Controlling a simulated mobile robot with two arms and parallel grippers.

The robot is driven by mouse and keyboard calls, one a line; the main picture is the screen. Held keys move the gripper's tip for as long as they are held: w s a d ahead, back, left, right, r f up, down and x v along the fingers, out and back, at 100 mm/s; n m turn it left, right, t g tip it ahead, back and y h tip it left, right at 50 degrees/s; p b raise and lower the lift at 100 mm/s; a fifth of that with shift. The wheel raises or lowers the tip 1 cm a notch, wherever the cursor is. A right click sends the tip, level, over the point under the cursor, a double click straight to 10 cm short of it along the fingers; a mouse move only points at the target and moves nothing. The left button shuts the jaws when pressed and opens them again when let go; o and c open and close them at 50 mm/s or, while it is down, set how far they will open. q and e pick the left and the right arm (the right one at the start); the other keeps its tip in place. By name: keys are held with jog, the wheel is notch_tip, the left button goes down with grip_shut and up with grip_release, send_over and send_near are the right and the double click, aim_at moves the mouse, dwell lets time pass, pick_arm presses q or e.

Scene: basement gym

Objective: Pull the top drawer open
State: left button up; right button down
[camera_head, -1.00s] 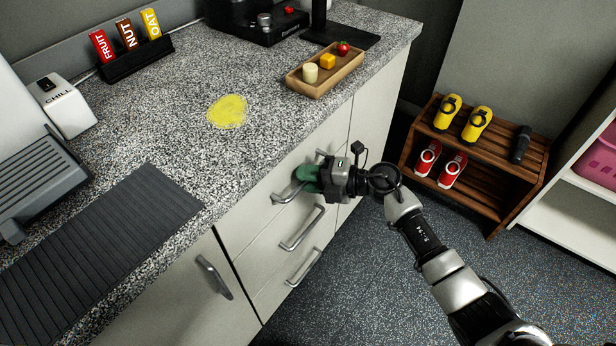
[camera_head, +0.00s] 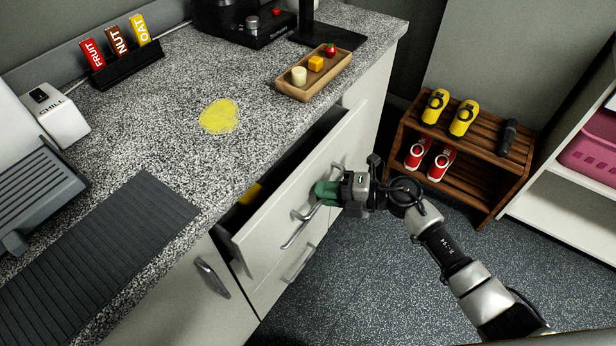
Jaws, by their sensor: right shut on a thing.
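The top drawer (camera_head: 290,192) stands partly open under the speckled counter, its white front pulled out toward the floor. Its dark inside shows as a strip, with a yellow thing (camera_head: 250,194) in it near the left end. My right gripper (camera_head: 322,192) is shut on the drawer's metal handle (camera_head: 303,213); its green fingertips hide part of the handle. My left gripper is not in view.
Lower drawers with handles (camera_head: 299,263) and a cabinet door (camera_head: 190,290) sit below and left. A wooden shoe rack (camera_head: 480,189) stands at the right, near a white shelf (camera_head: 560,205). A wooden tray (camera_head: 308,90) lies on the counter. The floor beside the drawers is clear.

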jog(key=s+d+p, duration=0.1)
jog(key=s+d, duration=0.6)
jog(key=d, duration=0.3)
jog(key=s+d+p, duration=0.2)
jog(key=s+d, duration=0.6)
jog(key=d, duration=0.3)
jog(key=shift+s, duration=0.1)
jog(key=c, duration=1.4)
grip_release()
jog(key=shift+c, duration=0.2)
jog(key=v, duration=1)
jog(key=shift+d+b, duration=0.4)
